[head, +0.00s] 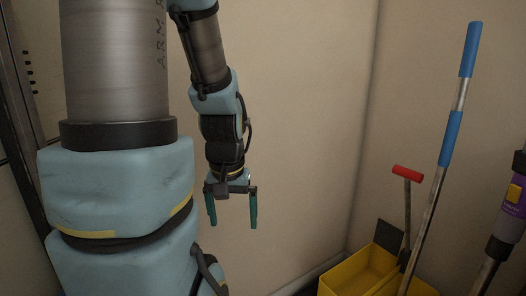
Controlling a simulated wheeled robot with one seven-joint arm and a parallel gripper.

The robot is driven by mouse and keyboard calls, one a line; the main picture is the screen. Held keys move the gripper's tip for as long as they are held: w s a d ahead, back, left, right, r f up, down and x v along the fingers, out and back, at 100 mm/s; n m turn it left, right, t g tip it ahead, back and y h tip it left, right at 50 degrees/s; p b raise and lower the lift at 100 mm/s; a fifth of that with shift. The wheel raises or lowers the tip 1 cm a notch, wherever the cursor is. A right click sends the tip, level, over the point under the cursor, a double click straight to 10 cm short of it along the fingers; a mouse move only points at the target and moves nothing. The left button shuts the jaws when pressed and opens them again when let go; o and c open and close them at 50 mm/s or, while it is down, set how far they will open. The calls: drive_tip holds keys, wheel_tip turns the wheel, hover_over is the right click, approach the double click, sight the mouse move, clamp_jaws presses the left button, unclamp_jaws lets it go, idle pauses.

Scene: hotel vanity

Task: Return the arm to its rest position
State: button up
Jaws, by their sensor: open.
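My gripper (232,222) hangs below my arm near the middle of the head view. Its two teal fingers point down and stand apart. Nothing shows between them. Behind it is the plain beige wall (305,110). My arm's large links fill the left part of the view and hide what lies behind them.
A yellow bucket (345,275) stands at the lower right by the wall corner. A blue-and-metal pole (449,140) and a red-handled tool (408,172) rise at it. A purple and grey upright device (512,212) is at the right edge. The wall area right of my gripper is clear.

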wheel_tip(320, 180, up, 23)
drive_tip(key=p, duration=2.1)
